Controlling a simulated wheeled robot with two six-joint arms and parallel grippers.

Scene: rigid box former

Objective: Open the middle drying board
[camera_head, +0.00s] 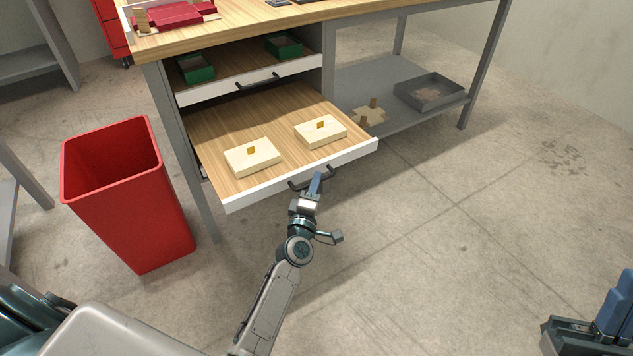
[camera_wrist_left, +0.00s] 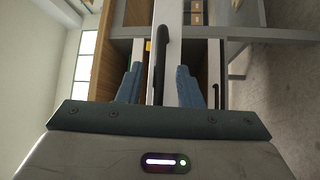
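The pulled-out drying board (camera_head: 225,180) has a wooden surface and a white front, and it sits below another board. It stands well out from the bench. My right gripper (camera_head: 600,320) is partly in view at the lower right corner, away from the bench.
The board above (camera_head: 240,88) holds green boxes and stands out a little. A red bin (camera_head: 130,200) stands left of the bench. A lower grey shelf (camera_head: 400,120) holds a grey tray (camera_head: 430,92). The floor in front and to the right is clear.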

